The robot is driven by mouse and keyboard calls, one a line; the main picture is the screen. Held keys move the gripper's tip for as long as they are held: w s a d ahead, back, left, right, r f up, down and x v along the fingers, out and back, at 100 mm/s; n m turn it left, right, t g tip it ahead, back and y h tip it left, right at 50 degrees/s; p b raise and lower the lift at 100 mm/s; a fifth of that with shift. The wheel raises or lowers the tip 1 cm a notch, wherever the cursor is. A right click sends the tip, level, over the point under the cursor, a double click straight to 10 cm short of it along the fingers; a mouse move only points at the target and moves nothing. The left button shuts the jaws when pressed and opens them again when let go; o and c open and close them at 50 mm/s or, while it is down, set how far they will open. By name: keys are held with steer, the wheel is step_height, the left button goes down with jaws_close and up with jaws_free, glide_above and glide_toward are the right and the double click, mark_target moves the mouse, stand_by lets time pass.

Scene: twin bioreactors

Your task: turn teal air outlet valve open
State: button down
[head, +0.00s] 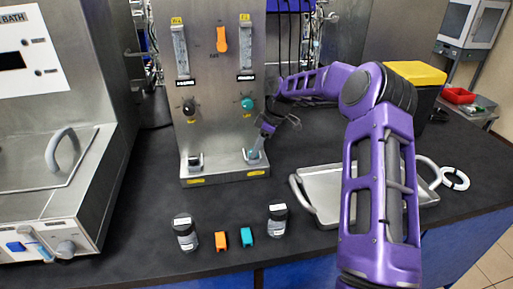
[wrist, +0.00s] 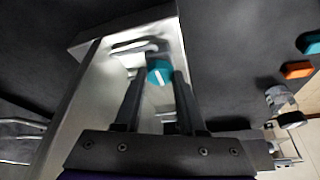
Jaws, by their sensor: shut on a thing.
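The teal valve knob (wrist: 159,72), round with a white line across its face, sits between my fingertips in the wrist view. In the head view, a little teal (head: 251,154) shows at the lower right of the steel panel, mostly hidden by my gripper (head: 257,146). My gripper (wrist: 159,78) also shows in the wrist view, with its dark fingers closed on either side of the knob. A second teal knob (head: 247,103) is higher on the panel, clear of my gripper.
The steel panel (head: 218,140) carries a black knob (head: 189,108), an orange lever (head: 221,39) and a lower-left fitting (head: 195,162). Two jars (head: 185,233) (head: 277,220), an orange block (head: 220,239) and a teal block (head: 246,236) stand in front. A metal tray (head: 322,184) lies right.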

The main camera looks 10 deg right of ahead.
steer(key=c, duration=0.5)
jaws_free()
steer(key=shift+r, duration=0.1)
steer(key=v, duration=1.7)
steer(key=shift+d, duration=0.2)
